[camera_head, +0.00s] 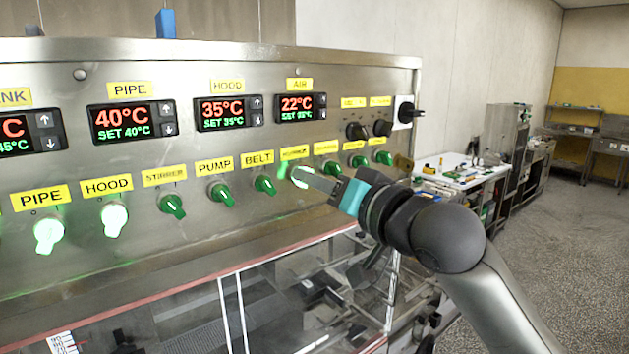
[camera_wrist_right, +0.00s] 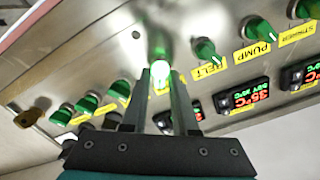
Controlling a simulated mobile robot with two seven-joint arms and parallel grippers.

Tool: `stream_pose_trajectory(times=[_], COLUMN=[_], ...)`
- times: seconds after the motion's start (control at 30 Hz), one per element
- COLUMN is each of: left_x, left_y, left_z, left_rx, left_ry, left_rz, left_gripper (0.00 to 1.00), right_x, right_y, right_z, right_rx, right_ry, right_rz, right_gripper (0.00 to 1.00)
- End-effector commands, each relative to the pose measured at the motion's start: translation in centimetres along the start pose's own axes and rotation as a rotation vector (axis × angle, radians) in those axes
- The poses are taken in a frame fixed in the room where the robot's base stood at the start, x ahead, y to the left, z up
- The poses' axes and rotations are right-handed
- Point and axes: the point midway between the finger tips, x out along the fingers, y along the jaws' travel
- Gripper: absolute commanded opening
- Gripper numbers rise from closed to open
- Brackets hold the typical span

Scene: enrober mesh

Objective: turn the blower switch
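The blower switch (camera_head: 302,177) is the green knob just right of the belt switch on the steel panel, and it glows green. Its yellow label (camera_head: 293,153) is too blurred to read. My right gripper (camera_head: 312,180) reaches it from the right, partly covering it. In the right wrist view the lit blower switch (camera_wrist_right: 160,72) sits between the two fingertips of my right gripper (camera_wrist_right: 161,78). The fingers are a knob's width apart and appear closed on it. My left gripper is not in view.
The belt switch (camera_head: 265,185) and pump switch (camera_head: 221,193) are close on the left, unlit. The hood switch (camera_head: 114,218) and pipe switch (camera_head: 48,234) glow. More green knobs (camera_head: 358,160) sit close on the right. A transparent guarded machine section (camera_head: 290,290) lies below the panel.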

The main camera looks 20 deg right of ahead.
Motion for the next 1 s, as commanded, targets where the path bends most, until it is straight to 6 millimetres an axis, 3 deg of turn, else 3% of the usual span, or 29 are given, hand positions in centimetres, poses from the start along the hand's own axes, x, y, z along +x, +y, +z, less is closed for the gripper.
stream_pose_trajectory(times=[0.13,0.47,0.8,1.0], left_x=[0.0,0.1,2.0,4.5], left_y=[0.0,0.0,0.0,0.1], left_z=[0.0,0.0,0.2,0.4], left_rx=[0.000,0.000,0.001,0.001], left_ry=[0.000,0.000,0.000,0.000], left_rz=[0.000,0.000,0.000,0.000], left_gripper=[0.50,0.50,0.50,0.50], right_x=[0.0,-0.4,-5.4,-5.7], right_y=[0.0,0.0,0.1,0.2], right_z=[0.0,0.0,0.3,0.2], right_rx=[-0.001,-0.003,-0.006,-0.002], right_ry=[0.000,0.000,0.001,0.003], right_rz=[0.000,0.000,0.000,-0.004], right_gripper=[0.45,0.45,0.45,0.45])
